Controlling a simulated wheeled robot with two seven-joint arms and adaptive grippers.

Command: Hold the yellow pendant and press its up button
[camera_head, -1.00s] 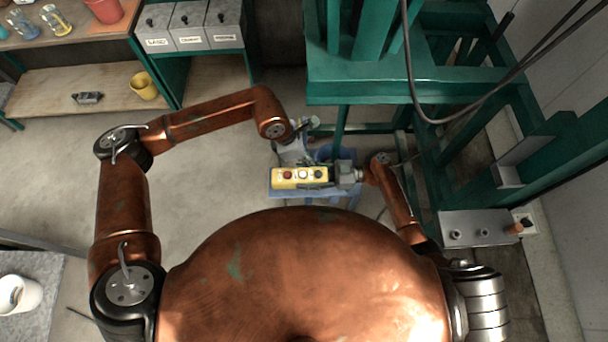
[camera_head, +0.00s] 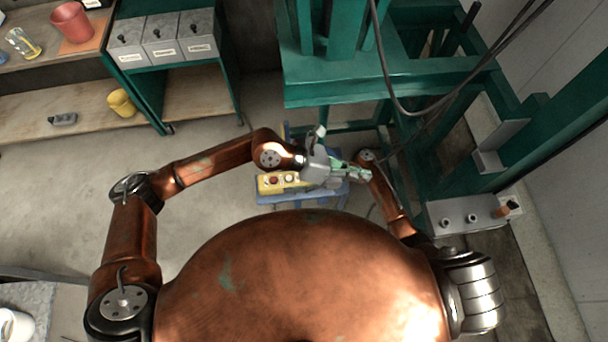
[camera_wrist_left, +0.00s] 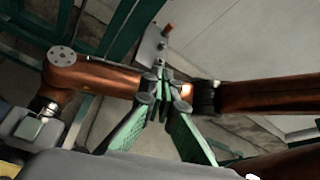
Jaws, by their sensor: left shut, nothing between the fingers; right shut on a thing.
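The yellow pendant (camera_head: 268,184) lies level in the middle of the head view, with a red button and a pale button showing. Its right end is covered by my left gripper (camera_head: 362,173). That gripper has green fingers, is shut and empty, and points right, past the pendant. In the left wrist view its fingertips (camera_wrist_left: 163,76) meet in front of my copper right arm. My right gripper (camera_head: 324,183) is shut on the pendant's right end and is mostly hidden under the left one. A yellow corner of the pendant (camera_wrist_left: 8,170) shows at the lower left of the wrist view.
A blue surface (camera_head: 268,199) lies below the pendant. A green steel frame (camera_head: 380,85) with hanging cables stands behind and to the right. A grey box with knobs (camera_head: 462,213) is at the right. Shelves with a yellow cup (camera_head: 121,103) stand at the back left.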

